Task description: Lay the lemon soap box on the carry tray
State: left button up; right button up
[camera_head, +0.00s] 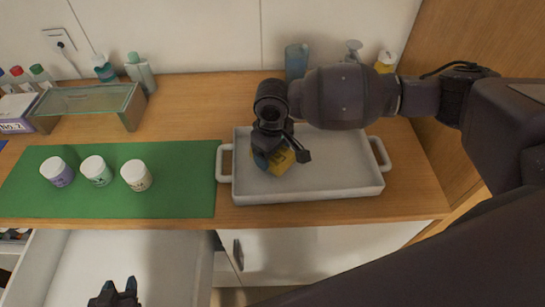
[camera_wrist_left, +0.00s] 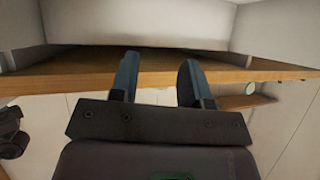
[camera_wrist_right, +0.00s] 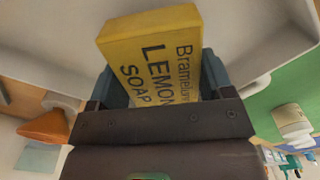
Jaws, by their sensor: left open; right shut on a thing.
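The lemon soap box (camera_head: 282,162) is yellow and sits over the left part of the white carry tray (camera_head: 335,190). In the right wrist view the box (camera_wrist_right: 160,60) shows its "LEMON SOAP" print between the fingers. My right gripper (camera_head: 273,160) is shut on it, low inside the tray (camera_wrist_right: 250,35). Whether the box touches the tray floor I cannot tell. My left gripper (camera_head: 118,290) is open and empty at the bottom left, over the open drawer; its fingers also show in the left wrist view (camera_wrist_left: 160,80).
A green mat (camera_head: 110,205) with three white jars (camera_head: 97,170) lies left of the tray. A glass shelf (camera_head: 90,103) stands behind it. Bottles (camera_head: 297,60) stand behind the tray. An open drawer (camera_head: 120,255) juts out in front.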

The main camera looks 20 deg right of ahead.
notch_tip(320, 180, down, 2)
jog(key=shift+f, duration=0.3)
jog(key=shift+f, duration=0.15)
jog(key=o, duration=1)
notch_tip(320, 180, up, 12)
jog(key=shift+r, duration=0.2)
jog(key=shift+f, duration=0.1)
